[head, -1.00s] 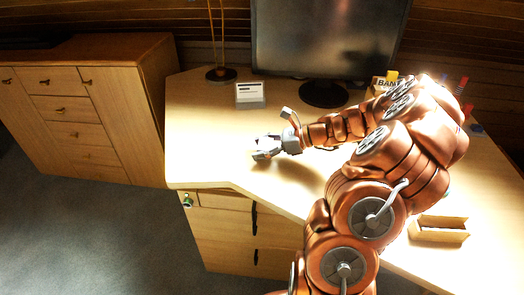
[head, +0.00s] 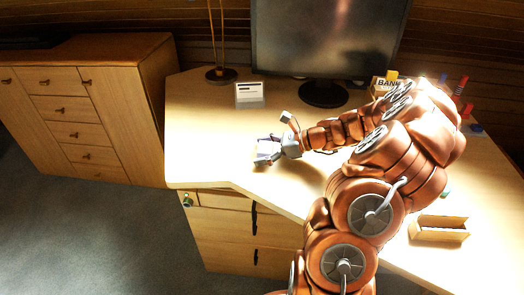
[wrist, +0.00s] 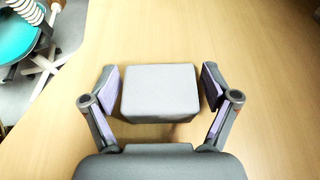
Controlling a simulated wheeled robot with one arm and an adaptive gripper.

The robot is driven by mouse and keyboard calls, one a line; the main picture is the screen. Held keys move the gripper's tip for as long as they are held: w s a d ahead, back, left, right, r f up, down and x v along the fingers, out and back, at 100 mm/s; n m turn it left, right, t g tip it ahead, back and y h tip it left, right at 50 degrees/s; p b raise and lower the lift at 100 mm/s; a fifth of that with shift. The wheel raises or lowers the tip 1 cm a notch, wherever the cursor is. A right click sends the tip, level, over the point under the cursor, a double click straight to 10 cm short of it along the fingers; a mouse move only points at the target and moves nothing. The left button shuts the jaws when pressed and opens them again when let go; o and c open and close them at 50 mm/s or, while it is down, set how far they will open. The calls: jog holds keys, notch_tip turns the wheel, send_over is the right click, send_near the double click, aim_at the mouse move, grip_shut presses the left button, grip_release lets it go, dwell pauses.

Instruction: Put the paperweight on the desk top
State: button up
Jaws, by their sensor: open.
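The paperweight (wrist: 160,92) is a grey block with a flat top. In the wrist view it sits on the pale wooden desk top (wrist: 255,40), with a thin shadow along its near edge. My gripper (wrist: 160,84) is open, with one finger on each side of the block and a narrow gap at each side. In the head view my gripper (head: 266,153) is low over the left part of the desk top (head: 210,140). There the block is small and mostly merged with the fingers.
A monitor (head: 325,40), a small white sign (head: 249,94) and a lamp base (head: 220,75) stand at the back of the desk. An open wooden box (head: 439,229) is at the right front. A drawer cabinet (head: 120,80) stands at the left. The desk's left part is clear.

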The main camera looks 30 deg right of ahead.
jog(key=shift+d+r, duration=0.1)
jog(key=shift+r, duration=0.1)
jog(key=v, duration=1.2)
jog(key=shift+p, duration=0.3)
jog(key=a+n+g, duration=0.1)
jog(key=a+n, duration=0.1)
jog(key=a, duration=0.3)
jog(key=a+r+n+g, duration=0.1)
jog(key=a+n+g, duration=0.1)
jog(key=a, duration=0.2)
jog(key=a+r+n+g, duration=0.1)
jog(key=a+n+g, duration=0.1)
jog(key=a, duration=0.3)
jog(key=shift+s+a+r+n, duration=0.15)
jog(key=shift+a+n, duration=0.2)
jog(key=shift+n, duration=0.05)
jog(key=s+a+n+g+h, duration=0.5)
jog(key=s+a+n+g, duration=0.2)
jog(key=s+a+n, duration=0.65)
jog(key=s+f+n+h, duration=0.2)
jog(key=s+n+h, duration=0.3)
jog(key=s, duration=0.6)
jog(key=shift+d+n, duration=0.35)
